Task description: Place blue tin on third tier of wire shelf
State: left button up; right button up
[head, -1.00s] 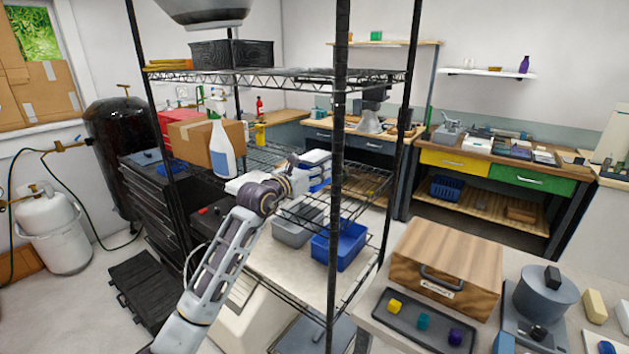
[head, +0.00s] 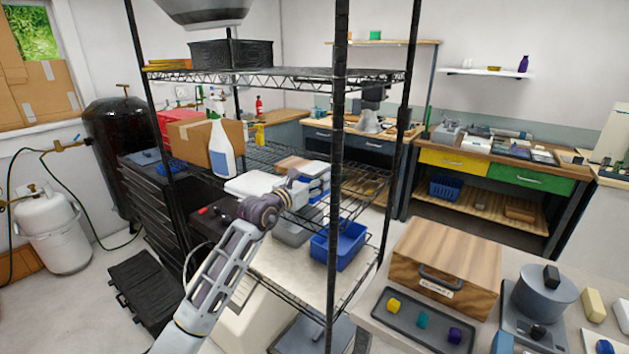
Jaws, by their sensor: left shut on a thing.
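The black wire shelf (head: 338,120) stands in the middle of the head view, with several tiers. My left arm reaches up from the bottom into the shelf. My left gripper (head: 312,187) is at the height of the middle wire tier, behind the front-left opening and left of the near post. It is shut on a small blue thing, which I take for the blue tin (head: 319,184). The fingers partly cover the tin, so its full shape is unclear. I cannot tell whether it touches the tier. My right gripper is not in view.
A white spray bottle (head: 221,148), a cardboard box (head: 190,140) and a white container (head: 255,184) are left of the gripper. A blue bin (head: 340,245) and a grey bin (head: 292,232) sit below. The near post stands close on the right.

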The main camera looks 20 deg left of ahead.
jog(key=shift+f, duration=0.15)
pick_arm(q)
jog(key=o, duration=1.3)
jog(key=shift+f, duration=0.15)
jog(key=shift+r, duration=0.2)
jog(key=shift+v, duration=1.15)
jog(key=b+v, duration=0.1)
jog(key=v, duration=0.8)
jog(key=shift+s+a, duration=0.1)
jog(key=shift+s, duration=0.25)
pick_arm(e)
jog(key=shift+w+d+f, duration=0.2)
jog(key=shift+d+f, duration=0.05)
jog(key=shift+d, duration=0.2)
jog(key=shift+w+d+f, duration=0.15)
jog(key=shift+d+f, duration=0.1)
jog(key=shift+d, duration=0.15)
pick_arm(q)
jog(key=shift+r, duration=0.1)
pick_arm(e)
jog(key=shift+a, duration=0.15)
